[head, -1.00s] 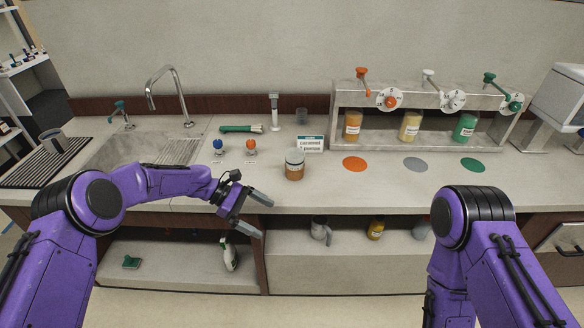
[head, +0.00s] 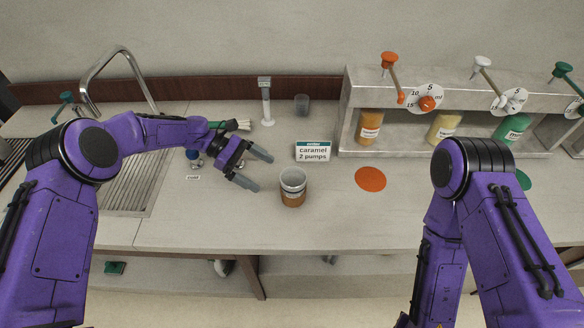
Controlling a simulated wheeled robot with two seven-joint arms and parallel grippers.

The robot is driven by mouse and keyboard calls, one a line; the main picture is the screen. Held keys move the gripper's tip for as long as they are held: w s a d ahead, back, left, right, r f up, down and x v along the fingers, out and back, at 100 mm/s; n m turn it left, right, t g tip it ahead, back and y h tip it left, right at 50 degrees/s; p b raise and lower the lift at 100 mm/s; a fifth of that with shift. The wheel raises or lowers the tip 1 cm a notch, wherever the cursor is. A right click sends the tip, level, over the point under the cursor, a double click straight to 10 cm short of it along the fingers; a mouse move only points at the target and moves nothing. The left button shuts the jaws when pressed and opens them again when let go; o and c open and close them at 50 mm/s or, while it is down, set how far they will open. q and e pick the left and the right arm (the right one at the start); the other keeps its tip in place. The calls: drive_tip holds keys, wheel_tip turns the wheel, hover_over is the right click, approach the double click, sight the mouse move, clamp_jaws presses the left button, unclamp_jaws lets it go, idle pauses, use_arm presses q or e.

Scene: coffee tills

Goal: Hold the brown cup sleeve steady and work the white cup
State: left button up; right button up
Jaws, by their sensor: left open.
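The white cup (head: 293,176) stands upright on the counter near the middle. Its open top faces up and its inside shows. The brown cup sleeve (head: 292,199) is around the cup's lower part. My left gripper (head: 263,173) is open and empty just left of the cup. Its two fingers point toward the cup, with a gap between the tips and the cup. My right arm comes in at the right, and its gripper is outside the view.
A "caramel 2 pumps" card (head: 313,151) stands behind the cup. An orange disc (head: 370,179) lies to the right, below a dispenser rack (head: 352,104) with several bottles. A sink (head: 130,170) is at the left. The counter in front of the cup is clear.

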sight(285, 194)
use_arm(q)
drive_tip(key=shift+w, duration=0.4)
drive_tip(key=shift+d+f, duration=0.15)
drive_tip(key=shift+d, duration=0.4)
drive_tip(key=s+d, duration=0.1)
drive_tip(key=s, duration=0.1)
drive_tip(key=s+d+f, duration=0.1)
drive_tip(key=s+d, duration=0.1)
drive_tip(key=s+d+b, duration=0.1)
drive_tip(key=s+d, duration=0.1)
drive_tip(key=shift+s+f, duration=0.15)
drive_tip(key=shift+f, duration=0.1)
drive_tip(key=w+d+f, duration=0.2)
drive_tip(key=shift+w+d+f+b, duration=0.1)
drive_tip(key=shift+w+f+b, duration=0.05)
drive_tip(key=shift+f+b, duration=0.25)
drive_tip(key=shift+s+r, duration=0.4)
drive_tip(key=shift+s, duration=0.1)
drive_tip(key=shift+s+r, duration=0.1)
drive_tip(key=shift+c, duration=1.2)
drive_tip(key=c, duration=0.3)
drive_tip(key=shift+w, duration=0.2)
drive_tip(key=shift+o, duration=0.5)
drive_tip(key=c, duration=0.8)
use_arm(e)
drive_tip(key=shift+s+f, duration=0.7)
drive_tip(key=shift+f, duration=0.1)
use_arm(q)
drive_tip(key=shift+f, duration=0.2)
